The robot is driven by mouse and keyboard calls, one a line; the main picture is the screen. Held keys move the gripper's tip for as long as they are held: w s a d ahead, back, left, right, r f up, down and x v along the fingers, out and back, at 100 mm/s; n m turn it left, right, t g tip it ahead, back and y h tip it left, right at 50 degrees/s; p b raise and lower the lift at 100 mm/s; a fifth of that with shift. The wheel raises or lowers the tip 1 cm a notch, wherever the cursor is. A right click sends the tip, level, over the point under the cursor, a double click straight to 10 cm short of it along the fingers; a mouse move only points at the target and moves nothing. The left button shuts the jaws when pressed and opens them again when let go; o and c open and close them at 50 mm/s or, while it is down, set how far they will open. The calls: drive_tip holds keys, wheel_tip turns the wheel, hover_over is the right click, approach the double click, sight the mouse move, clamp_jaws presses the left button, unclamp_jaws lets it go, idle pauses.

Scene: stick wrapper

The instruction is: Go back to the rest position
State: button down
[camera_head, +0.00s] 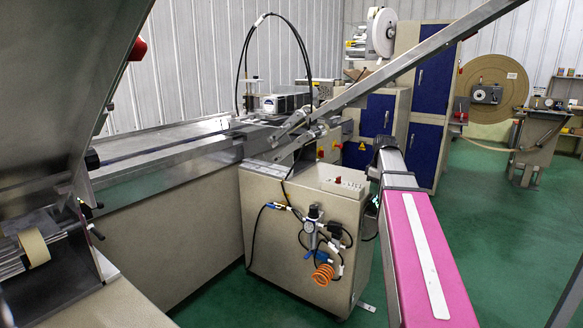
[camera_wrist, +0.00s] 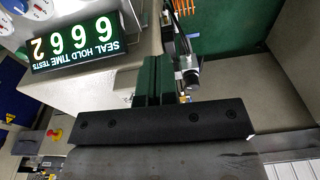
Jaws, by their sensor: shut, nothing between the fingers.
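My gripper (camera_wrist: 157,62) shows in the wrist view as two dark fingers side by side beyond a black bar. The fingers are shut together with nothing between them.
A beige cabinet (camera_head: 265,215) with a pressure regulator (camera_head: 312,228) and an orange coiled hose (camera_head: 323,275) stands in the middle. A long machine bed (camera_head: 170,235) runs at the left. Open green floor (camera_head: 500,245) lies to the right.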

drive_tip(key=s+a+f+m, duration=0.3)
drive_tip(key=s+f, duration=0.3)
drive_tip(key=f, duration=0.3)
drive_tip(key=s+a+f+m, duration=0.4)
drive_tip(key=s+f, duration=0.3)
drive_tip(key=f, duration=0.3)
drive_tip(key=s+a+f+m, duration=0.3)
drive_tip(key=s+a+f, duration=0.2)
drive_tip(key=f, duration=0.5)
drive_tip(key=shift+s+a+m+g+h, duration=0.3)
drive_tip(key=shift+s+h, duration=0.1)
drive_tip(key=shift+s, duration=0.25)
idle(1.2)
